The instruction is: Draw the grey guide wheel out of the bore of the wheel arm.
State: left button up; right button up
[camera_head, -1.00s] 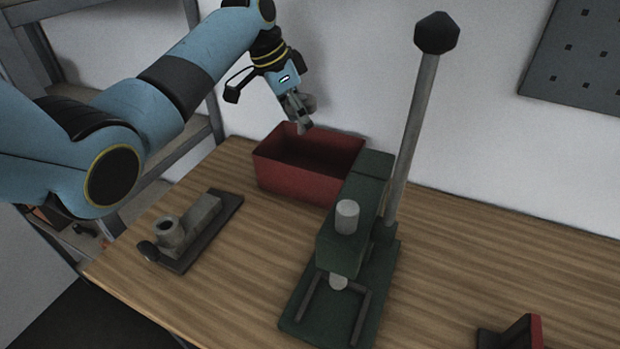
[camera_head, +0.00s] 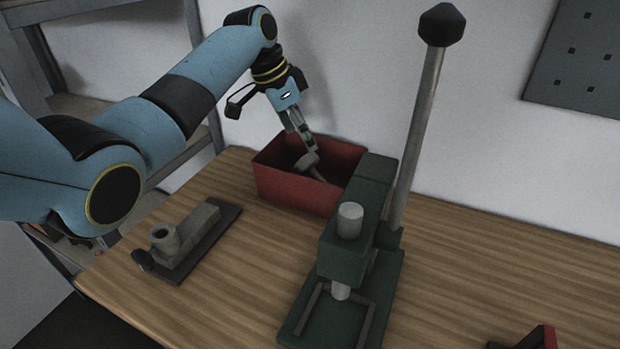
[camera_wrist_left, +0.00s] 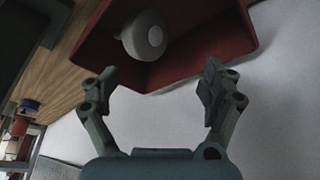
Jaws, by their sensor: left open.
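The grey guide wheel (camera_head: 306,161) is within the red bin's opening, tilted, just below the tips of my left gripper (camera_head: 309,143). In the left wrist view the wheel (camera_wrist_left: 146,38) is a pale disc with a round hub, beyond the fingertips and clear of them. My left gripper (camera_wrist_left: 160,88) has its fingers spread wide with nothing between them. The wheel arm (camera_head: 195,229) is a grey block with a round collar at its near end, lying on a dark plate at the left of the bench. Its bore (camera_head: 163,233) looks empty.
The red bin (camera_head: 278,186) stands at the back of the wooden bench. A green press (camera_head: 345,258) with a tall lever (camera_head: 416,135) stands right of it. A small red and dark piece (camera_head: 549,338) lies at the front right. The bench right of the press is mostly clear.

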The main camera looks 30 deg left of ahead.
pick_arm(q)
jog(key=v, duration=1.2)
